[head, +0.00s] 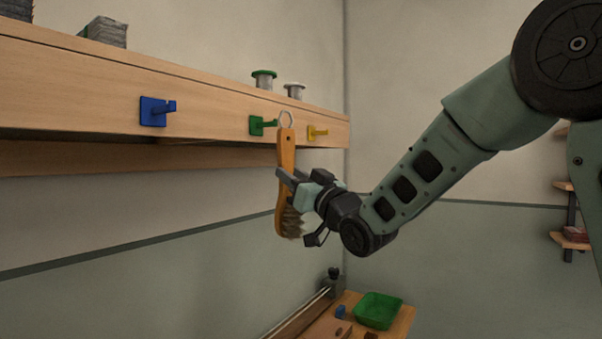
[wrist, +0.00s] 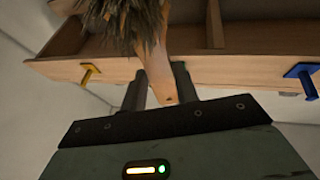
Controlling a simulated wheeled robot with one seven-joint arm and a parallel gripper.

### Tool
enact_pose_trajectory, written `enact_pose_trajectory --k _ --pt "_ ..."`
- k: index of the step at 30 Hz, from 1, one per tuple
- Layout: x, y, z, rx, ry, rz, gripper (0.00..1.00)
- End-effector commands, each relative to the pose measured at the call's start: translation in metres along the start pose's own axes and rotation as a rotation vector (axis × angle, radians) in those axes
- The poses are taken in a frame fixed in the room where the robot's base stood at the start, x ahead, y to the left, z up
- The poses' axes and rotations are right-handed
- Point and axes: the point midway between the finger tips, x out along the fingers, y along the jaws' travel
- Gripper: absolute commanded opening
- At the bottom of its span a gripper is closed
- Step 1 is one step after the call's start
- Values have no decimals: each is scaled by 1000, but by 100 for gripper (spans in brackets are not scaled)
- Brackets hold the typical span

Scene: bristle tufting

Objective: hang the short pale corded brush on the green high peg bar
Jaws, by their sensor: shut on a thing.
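A wooden brush (head: 287,150) with a pale cord loop (head: 286,117) at its top hangs upright in my gripper (head: 283,182), bristles downward. My gripper is shut on its handle. The loop is close to the green peg (head: 262,125) on the wooden shelf front; I cannot tell whether the loop is around the peg or only in front of it. In the wrist view the brush's bristles (wrist: 125,22) fill the upper middle and the handle (wrist: 160,75) runs between the fingers. The green peg is hidden there.
A blue peg (head: 157,111) is left of the green one and a yellow peg (head: 317,132) right of it, close to the brush. Spools (head: 264,80) stand on the shelf (head: 215,92). Below is a bench with a green tray (head: 377,310). The space under the shelf is open.

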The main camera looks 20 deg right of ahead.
Motion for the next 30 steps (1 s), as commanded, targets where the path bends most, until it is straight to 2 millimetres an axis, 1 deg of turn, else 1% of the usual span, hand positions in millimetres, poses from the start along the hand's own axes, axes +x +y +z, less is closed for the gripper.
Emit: enact_pose_trajectory --k 19,22,30 --pt "37 -12 19 1 -1 0 6" --pt "39 -13 25 0 2 0 6" --pt "43 -14 29 0 1 0 6"
